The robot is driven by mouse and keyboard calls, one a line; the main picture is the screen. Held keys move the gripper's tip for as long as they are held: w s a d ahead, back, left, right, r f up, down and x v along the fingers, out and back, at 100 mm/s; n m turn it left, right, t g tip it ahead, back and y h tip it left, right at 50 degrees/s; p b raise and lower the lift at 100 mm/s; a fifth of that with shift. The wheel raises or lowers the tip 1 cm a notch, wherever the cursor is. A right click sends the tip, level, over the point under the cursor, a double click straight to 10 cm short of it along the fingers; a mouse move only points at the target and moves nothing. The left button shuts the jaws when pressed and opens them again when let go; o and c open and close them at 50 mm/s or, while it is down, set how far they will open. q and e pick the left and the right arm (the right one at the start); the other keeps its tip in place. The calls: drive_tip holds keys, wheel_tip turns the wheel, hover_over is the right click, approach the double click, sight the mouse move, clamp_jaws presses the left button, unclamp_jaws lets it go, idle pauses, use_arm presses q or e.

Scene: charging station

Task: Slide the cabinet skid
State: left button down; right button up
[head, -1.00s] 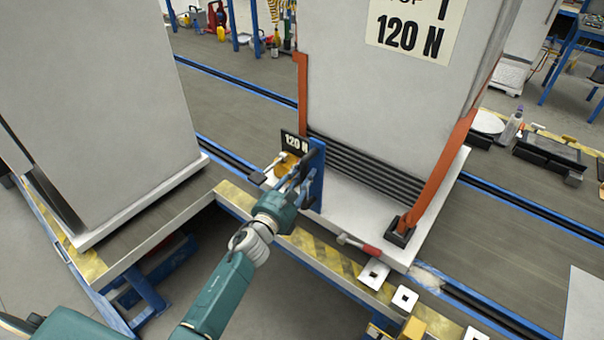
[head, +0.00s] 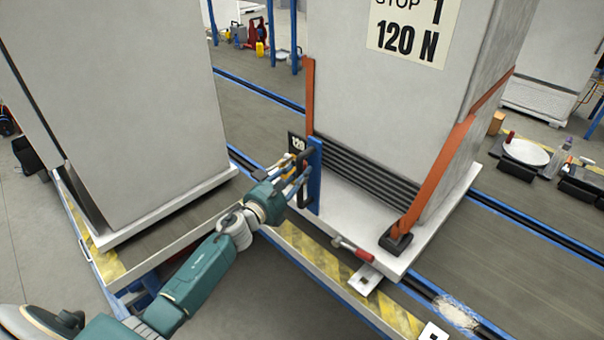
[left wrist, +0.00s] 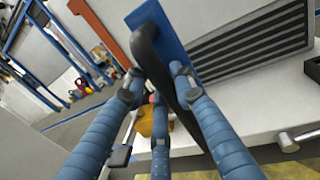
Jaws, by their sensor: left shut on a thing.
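The pale grey cabinet (head: 370,110), marked "120 N", stands upright on a white skid (head: 345,215), held by orange straps (head: 436,175). A blue upright plate (head: 315,178) with a black handle (head: 303,190) is fixed at the skid's left front. My left gripper (head: 293,181) reaches in from the lower left, its fingers closed around the handle. In the left wrist view the black handle (left wrist: 150,50) runs between the blue fingers, in front of the blue plate (left wrist: 178,38). My right gripper is not in view.
Another grey cabinet (head: 130,120) stands on its own white base (head: 165,208) close to the left of the skid. Yellow-black striping (head: 325,262) edges the platform. A red-handled tool (head: 352,248) sits at the skid's front. Rail track (head: 535,222) to the right is clear.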

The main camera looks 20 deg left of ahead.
use_arm(q)
drive_tip(key=shift+a+r, duration=0.25)
drive_tip(key=shift+a, duration=0.15)
drive_tip(key=c, duration=1.5)
unclamp_jaws()
drive_tip(key=shift+o, duration=0.2)
drive_tip(key=shift+f, duration=0.2)
drive_tip(key=s+a, duration=0.1)
drive_tip(key=s, duration=1.1)
drive_tip(key=shift+a, duration=0.35)
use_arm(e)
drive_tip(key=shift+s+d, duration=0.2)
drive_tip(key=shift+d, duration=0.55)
use_arm(q)
drive_tip(key=shift+w, duration=0.1)
